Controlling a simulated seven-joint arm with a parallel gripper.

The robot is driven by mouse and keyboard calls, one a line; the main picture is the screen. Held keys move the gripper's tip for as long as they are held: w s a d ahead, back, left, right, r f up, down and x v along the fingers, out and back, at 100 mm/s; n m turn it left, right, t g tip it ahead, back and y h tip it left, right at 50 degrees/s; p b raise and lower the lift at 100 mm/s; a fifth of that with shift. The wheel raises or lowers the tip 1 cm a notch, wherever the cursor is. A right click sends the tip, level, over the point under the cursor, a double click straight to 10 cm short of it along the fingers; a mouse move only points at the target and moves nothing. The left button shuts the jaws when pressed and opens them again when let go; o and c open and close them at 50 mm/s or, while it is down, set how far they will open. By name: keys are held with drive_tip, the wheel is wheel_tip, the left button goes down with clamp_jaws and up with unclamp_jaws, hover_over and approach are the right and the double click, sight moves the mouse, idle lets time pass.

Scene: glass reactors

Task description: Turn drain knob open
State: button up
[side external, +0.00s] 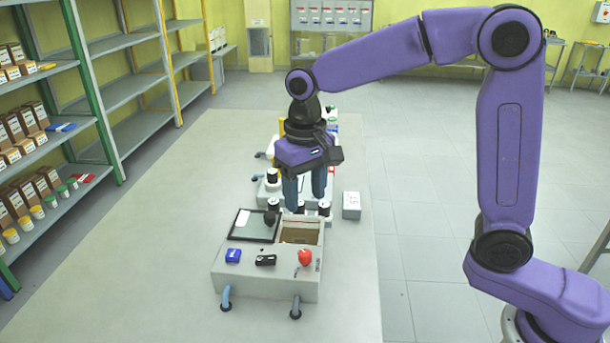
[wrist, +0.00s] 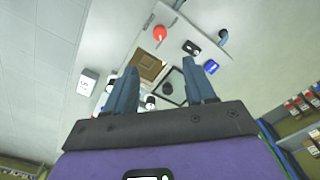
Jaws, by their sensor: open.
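A light grey apparatus box (side external: 250,283) stands on the table. A red knob (side external: 305,257) sits on its top at the front right and also shows in the wrist view (wrist: 159,33). A black control (side external: 266,260) and a blue control (side external: 233,256) sit to its left. A round black knob (side external: 273,204) stands behind the dark panel. I cannot tell which one is the drain knob. My gripper (side external: 305,196) is open and empty, pointing down above the back of the box. Its two blue fingers (wrist: 166,70) are apart from the red knob.
The box top has a dark framed panel (side external: 254,226) and a brown-floored recess (side external: 299,236). Black-capped parts stand close behind, partly hidden by my gripper. A small white box (side external: 351,205) is to the right. The table (side external: 165,215) is clear on the left.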

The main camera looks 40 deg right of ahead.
drive_tip(key=shift+r, duration=1.6)
drive_tip(key=s+d+f+n, duration=0.2)
drive_tip(key=s+d+n, duration=0.2)
drive_tip(key=s, duration=0.4)
drive_tip(key=s+d+f+n, duration=0.3)
drive_tip(key=s+d+n, duration=0.1)
drive_tip(key=s, duration=0.5)
drive_tip(key=s+d+f+n, duration=0.2)
drive_tip(key=s+d+n, duration=0.2)
drive_tip(key=s, duration=0.5)
drive_tip(key=shift+d+f+n, duration=0.3)
drive_tip(key=shift+d+n, duration=0.1)
